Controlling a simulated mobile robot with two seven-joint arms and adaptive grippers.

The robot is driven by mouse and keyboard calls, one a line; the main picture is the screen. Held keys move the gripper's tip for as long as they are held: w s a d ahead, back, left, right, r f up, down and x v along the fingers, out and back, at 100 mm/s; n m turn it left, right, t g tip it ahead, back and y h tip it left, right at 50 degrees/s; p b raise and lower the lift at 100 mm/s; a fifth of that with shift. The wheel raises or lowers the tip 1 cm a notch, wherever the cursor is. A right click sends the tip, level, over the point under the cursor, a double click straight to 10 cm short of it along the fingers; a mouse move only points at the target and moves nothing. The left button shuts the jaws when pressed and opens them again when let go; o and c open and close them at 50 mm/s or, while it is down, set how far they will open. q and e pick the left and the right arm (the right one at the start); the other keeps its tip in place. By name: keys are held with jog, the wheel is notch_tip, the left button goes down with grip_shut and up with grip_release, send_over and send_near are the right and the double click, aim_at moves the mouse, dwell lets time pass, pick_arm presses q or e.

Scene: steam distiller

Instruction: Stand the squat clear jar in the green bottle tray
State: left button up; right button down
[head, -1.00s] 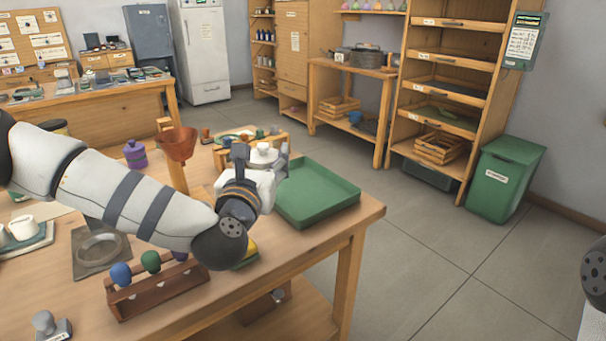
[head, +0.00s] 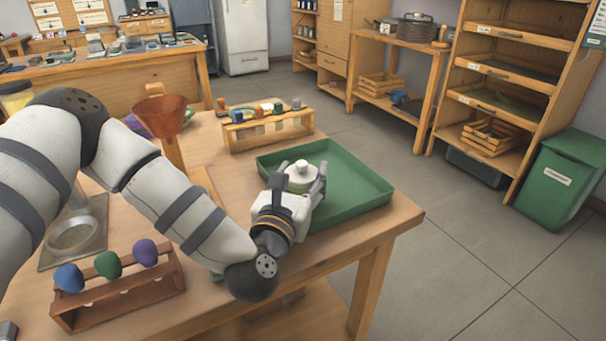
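The squat clear jar (head: 301,176), pale with a round knob on its lid, is upright between the fingers of my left gripper (head: 299,186). The fingers lie on both sides of it and it has travelled with them, so the gripper is shut on it. The jar's lower part is hidden by the gripper. The green bottle tray (head: 358,190) is at the table's right end, and the jar shows over its left part. I cannot tell whether the jar touches the tray floor. My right gripper is not in view.
A wooden rack of small stoppered bottles (head: 268,132) stands behind the tray. An orange funnel (head: 164,115) on a wooden stand is to the left. A rack with blue, green and purple knobs (head: 120,292) is at the front left. The tray's right part is empty.

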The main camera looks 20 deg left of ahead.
pick_arm(q)
jog(key=o, duration=0.4)
